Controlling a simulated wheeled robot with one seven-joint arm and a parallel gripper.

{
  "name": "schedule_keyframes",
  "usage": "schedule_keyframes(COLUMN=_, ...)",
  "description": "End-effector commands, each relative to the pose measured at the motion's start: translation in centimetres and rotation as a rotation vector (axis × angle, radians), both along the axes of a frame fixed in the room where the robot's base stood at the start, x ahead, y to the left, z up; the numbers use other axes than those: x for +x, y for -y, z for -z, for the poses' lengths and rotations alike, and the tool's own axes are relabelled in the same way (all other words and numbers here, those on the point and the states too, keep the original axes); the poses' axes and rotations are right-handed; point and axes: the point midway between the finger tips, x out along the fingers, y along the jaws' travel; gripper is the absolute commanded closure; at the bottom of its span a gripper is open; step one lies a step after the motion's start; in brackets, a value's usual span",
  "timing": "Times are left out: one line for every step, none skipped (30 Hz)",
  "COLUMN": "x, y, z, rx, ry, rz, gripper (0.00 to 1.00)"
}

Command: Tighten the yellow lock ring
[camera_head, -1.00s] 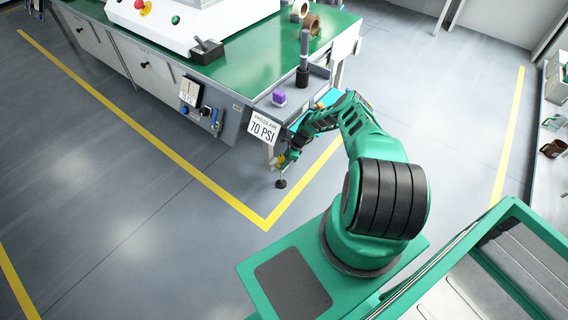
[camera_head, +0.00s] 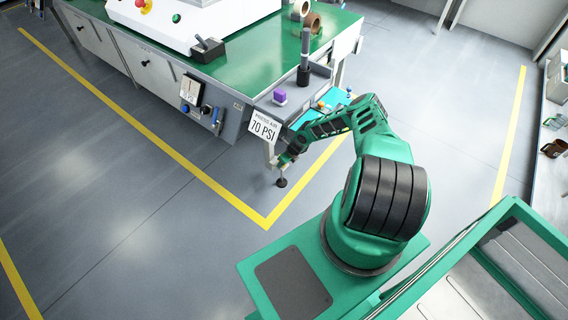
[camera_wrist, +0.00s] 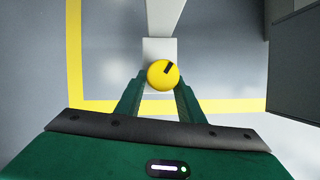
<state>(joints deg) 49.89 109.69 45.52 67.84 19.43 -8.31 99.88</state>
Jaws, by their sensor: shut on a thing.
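The yellow lock ring (camera_wrist: 157,79) shows in the wrist view as a round yellow piece with a dark mark toward its upper right. It sits in front of a pale block (camera_wrist: 154,47). My gripper (camera_wrist: 160,88) has its two green fingers on either side of the ring and is shut on it. In the head view my gripper (camera_head: 284,160) is at the near corner of the press bench, below the white 70 PSI sign (camera_head: 264,127). The ring itself is too small and covered to make out there.
The floor with yellow lines is clear in front.

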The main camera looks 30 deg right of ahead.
Motion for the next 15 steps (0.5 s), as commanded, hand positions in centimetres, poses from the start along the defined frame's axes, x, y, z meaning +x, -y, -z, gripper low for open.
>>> schedule_keyframes(x=0.08, y=0.06, z=-0.11, rx=-0.001, ry=0.003, rz=0.047, gripper=0.88)
schedule_keyframes(x=0.08, y=0.01, z=-0.12, rx=0.0, ry=0.003, rz=0.076, gripper=0.88)
schedule_keyframes(x=0.07, y=-0.03, z=-0.13, rx=0.0, ry=0.002, rz=0.114, gripper=0.88)
schedule_keyframes(x=0.08, y=-0.06, z=-0.13, rx=-0.001, ry=0.003, rz=0.142, gripper=0.88)
schedule_keyframes(x=0.07, y=-0.12, z=-0.14, rx=0.0, ry=0.003, rz=0.17, gripper=0.88)
schedule_keyframes(x=0.07, y=-0.16, z=-0.14, rx=-0.001, ry=0.003, rz=0.208, gripper=0.88)
schedule_keyframes(x=0.08, y=-0.2, z=-0.15, rx=-0.001, ry=0.002, rz=0.237, gripper=0.88)
schedule_keyframes(x=0.11, y=-0.26, z=-0.15, rx=-0.001, ry=0.003, rz=0.265, gripper=0.88)
schedule_keyframes(x=0.09, y=-0.3, z=-0.13, rx=-0.002, ry=0.003, rz=0.303, gripper=0.88)
schedule_keyframes(x=0.07, y=-0.35, z=-0.11, rx=-0.002, ry=0.002, rz=0.331, gripper=0.88)
schedule_keyframes(x=0.11, y=-0.39, z=-0.12, rx=-0.002, ry=0.003, rz=0.36, gripper=0.88)
schedule_keyframes(x=0.12, y=-0.44, z=-0.13, rx=-0.002, ry=0.002, rz=0.396, gripper=0.88)
schedule_keyframes(x=0.12, y=-0.45, z=-0.13, rx=-0.003, ry=0.004, rz=0.424, gripper=0.88)
schedule_keyframes(x=0.15, y=-0.48, z=-0.14, rx=-0.002, ry=0.003, rz=0.451, gripper=0.88)
schedule_keyframes(x=0.17, y=-0.5, z=-0.16, rx=-0.003, ry=0.004, rz=0.486, gripper=0.88)
